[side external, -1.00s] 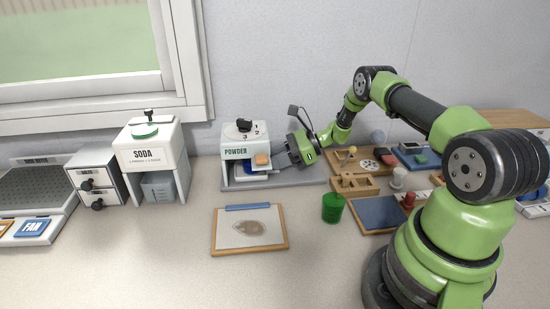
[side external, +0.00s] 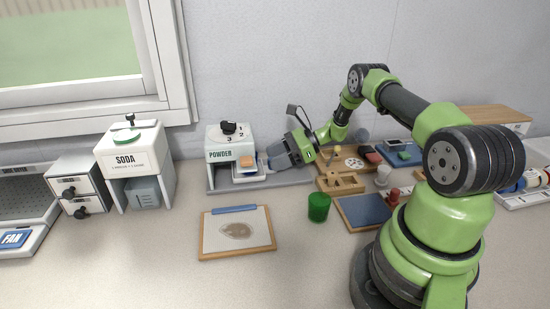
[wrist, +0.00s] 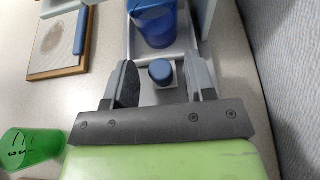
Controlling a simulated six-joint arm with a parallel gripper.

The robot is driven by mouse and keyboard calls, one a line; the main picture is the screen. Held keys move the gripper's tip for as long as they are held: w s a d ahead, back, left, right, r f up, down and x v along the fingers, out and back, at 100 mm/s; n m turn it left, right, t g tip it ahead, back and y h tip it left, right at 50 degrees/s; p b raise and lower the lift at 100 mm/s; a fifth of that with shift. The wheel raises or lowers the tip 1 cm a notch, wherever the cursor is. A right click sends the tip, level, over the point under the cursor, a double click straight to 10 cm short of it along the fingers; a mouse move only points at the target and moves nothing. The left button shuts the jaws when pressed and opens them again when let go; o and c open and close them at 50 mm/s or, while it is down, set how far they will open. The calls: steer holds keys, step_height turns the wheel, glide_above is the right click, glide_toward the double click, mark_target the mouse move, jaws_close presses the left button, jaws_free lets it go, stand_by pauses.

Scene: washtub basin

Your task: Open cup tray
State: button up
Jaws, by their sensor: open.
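The white powder dispenser (side external: 230,147) stands against the back of the counter. Its cup tray (side external: 250,179) shows low at its opening, partly behind the dispenser and my gripper. In the wrist view the pale tray (wrist: 187,46) holds a blue cup (wrist: 157,24) and sticks out toward my gripper at least in part. A round blue knob (wrist: 160,72) is at the tray's near end. My gripper (wrist: 160,88) is open, with one finger on each side of the knob and a gap on both sides. It also shows beside the dispenser in the side view (side external: 274,158).
The soda dispenser (side external: 136,150) is to the left. Wooden holders (side external: 340,183) and other items crowd the right. The front counter is clear.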

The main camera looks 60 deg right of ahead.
steer(key=v, duration=0.5)
steer(key=shift+w+a+r, duration=0.1)
steer(key=shift+w+r, duration=0.05)
steer(key=shift+r, duration=0.1)
step_height(320, 180, up, 6)
steer(key=shift+r, duration=0.2)
steer(key=shift+a, duration=0.15)
steer(key=w+a+f+g+h, duration=0.1)
steer(key=f+g+h, duration=0.1)
steer(key=f, duration=0.1)
steer(key=w+a+f+g+h, duration=0.1)
steer(key=f+g+h, duration=0.1)
steer(key=f, duration=0.1)
steer(key=w+a+f+g+h, duration=0.1)
steer(key=w+f+g+h, duration=0.1)
steer(key=f, duration=0.1)
steer(key=shift+a+f, duration=0.2)
steer(key=shift+a, duration=0.2)
